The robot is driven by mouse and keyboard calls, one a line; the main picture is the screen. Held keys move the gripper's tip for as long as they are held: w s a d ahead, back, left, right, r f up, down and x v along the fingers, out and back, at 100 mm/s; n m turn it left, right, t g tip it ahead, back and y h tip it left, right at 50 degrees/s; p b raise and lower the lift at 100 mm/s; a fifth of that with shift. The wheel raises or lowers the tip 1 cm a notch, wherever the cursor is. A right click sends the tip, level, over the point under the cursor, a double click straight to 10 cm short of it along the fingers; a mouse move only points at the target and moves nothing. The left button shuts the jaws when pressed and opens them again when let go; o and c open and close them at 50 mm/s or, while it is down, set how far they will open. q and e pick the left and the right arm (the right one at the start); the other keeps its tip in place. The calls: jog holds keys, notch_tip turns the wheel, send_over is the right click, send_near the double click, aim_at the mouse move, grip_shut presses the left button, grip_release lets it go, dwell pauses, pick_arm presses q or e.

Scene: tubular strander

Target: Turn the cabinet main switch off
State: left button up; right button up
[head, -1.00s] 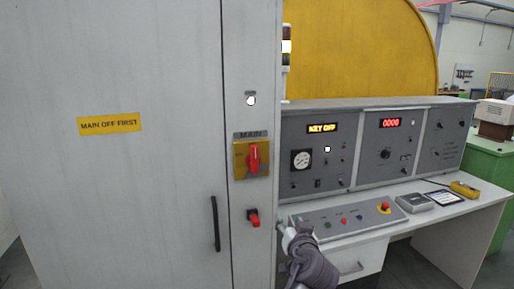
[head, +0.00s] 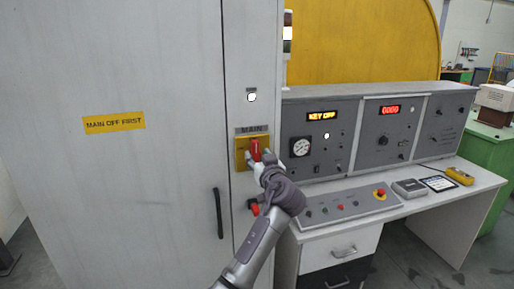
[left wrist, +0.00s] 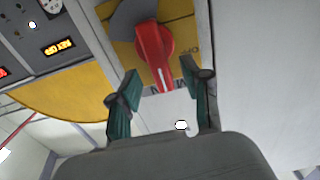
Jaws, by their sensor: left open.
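The main switch is a red rotary handle (head: 256,147) on a yellow plate (head: 239,153), under the MAIN label on the grey cabinet. The handle stands about upright. My left gripper (head: 258,159) is open just in front of the handle and covers its lower part in the head view. In the left wrist view, where the picture is upside down, the red handle (left wrist: 154,52) lies between and beyond the two green-padded fingers of the left gripper (left wrist: 162,88). I cannot tell whether the fingers touch it. My right gripper is not in view.
A second red switch (head: 253,208) sits below, partly behind my left arm. The black cabinet door handle (head: 218,213) is to its left. A white lamp (head: 252,97) glows above the MAIN label. The control desk (head: 340,205) stands close on the right.

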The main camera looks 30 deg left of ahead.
pick_arm(q)
jog(key=shift+x, duration=0.95)
jog(key=shift+c, duration=0.2)
grip_shut()
jog(key=shift+f, duration=0.1)
